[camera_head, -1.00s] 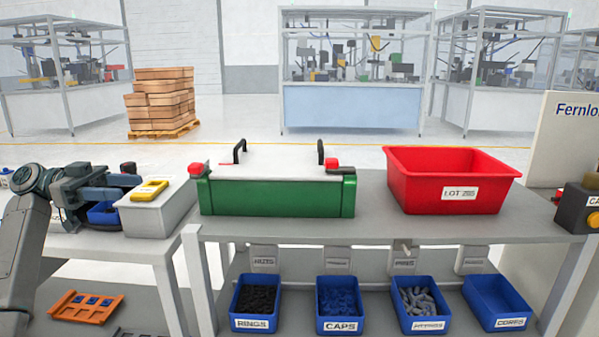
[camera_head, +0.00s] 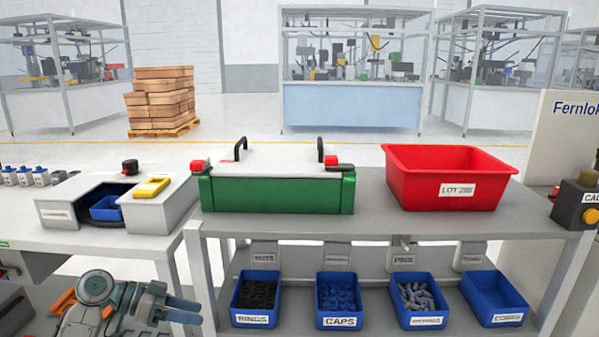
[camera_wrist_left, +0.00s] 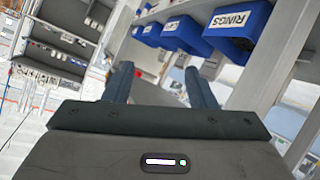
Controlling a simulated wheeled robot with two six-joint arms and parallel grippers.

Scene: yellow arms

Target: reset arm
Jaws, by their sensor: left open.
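My left gripper (camera_head: 180,311) is low at the bottom left of the head view, in front of the tables and below their tops. Its fingers point right. In the left wrist view the two fingers (camera_wrist_left: 157,85) stand apart with nothing between them, so it is open and empty. The view is tilted, with blue bins beyond the fingers. My right gripper is in neither view.
A green box with a white top (camera_head: 278,192) and a red bin (camera_head: 446,178) stand on the table. Blue bins, including a caps bin (camera_head: 339,300), sit on the lower shelf. A grey-white housing (camera_head: 160,208) is on the left table, an orange tray (camera_head: 64,303) below.

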